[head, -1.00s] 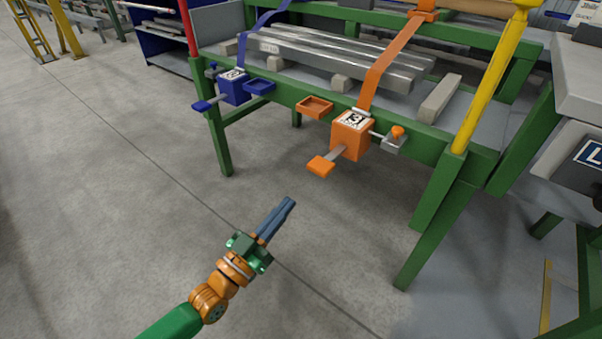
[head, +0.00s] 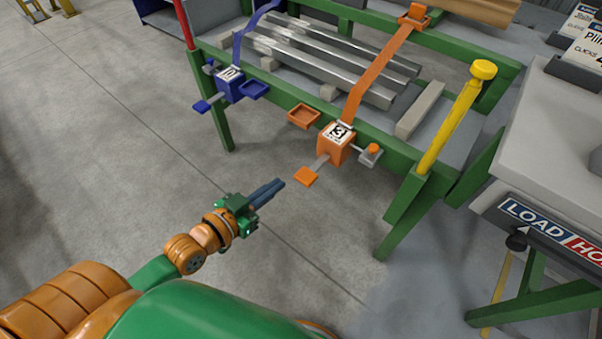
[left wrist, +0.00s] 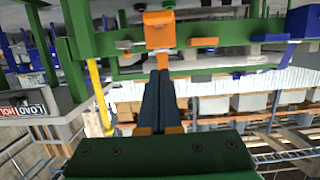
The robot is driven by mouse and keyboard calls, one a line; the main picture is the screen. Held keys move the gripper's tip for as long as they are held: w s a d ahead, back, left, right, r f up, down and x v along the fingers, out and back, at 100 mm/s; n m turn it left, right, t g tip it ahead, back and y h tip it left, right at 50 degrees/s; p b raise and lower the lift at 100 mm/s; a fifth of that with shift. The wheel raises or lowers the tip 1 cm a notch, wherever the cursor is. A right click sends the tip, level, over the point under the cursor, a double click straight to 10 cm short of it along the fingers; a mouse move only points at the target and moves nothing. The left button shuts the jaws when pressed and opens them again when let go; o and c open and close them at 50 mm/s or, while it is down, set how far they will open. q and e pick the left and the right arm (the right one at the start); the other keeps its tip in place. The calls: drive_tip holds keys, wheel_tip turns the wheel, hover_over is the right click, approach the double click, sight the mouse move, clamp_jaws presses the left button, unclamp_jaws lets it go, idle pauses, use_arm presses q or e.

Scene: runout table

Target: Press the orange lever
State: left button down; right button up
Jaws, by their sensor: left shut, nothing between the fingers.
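The orange lever (head: 306,177) is a flat orange paddle on a short grey arm. It sticks out from the front of the orange box marked 3 (head: 335,147) on the green table's front rail. My left gripper (head: 281,183) is shut and empty. In the head view its fingertips lie just left of the paddle, with a small gap between them. In the left wrist view the shut fingers (left wrist: 160,78) point toward the orange box (left wrist: 158,32). My right gripper is not in view.
A blue box with a blue lever (head: 202,106) is on the same rail to the left. An orange tray (head: 304,116) and an orange knob (head: 374,149) flank the orange box. A yellow post (head: 450,118) and a grey bench (head: 550,150) stand at right.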

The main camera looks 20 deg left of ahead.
use_arm(q)
drive_tip(key=b, duration=0.2)
hover_over(300, 177)
drive_tip(key=s, duration=0.2)
wheel_tip(300, 177, down, 2)
drive_tip(key=f, duration=0.1)
drive_tip(key=f+b, duration=0.1)
drive_tip(key=w+f, duration=0.1)
drive_tip(key=shift+d+f+b, duration=0.3)
drive_tip(key=shift+d+f, duration=0.05)
drive_tip(key=shift+s+f, duration=0.1)
drive_tip(key=shift+f, duration=0.25)
drive_tip(key=shift+f, duration=0.1)
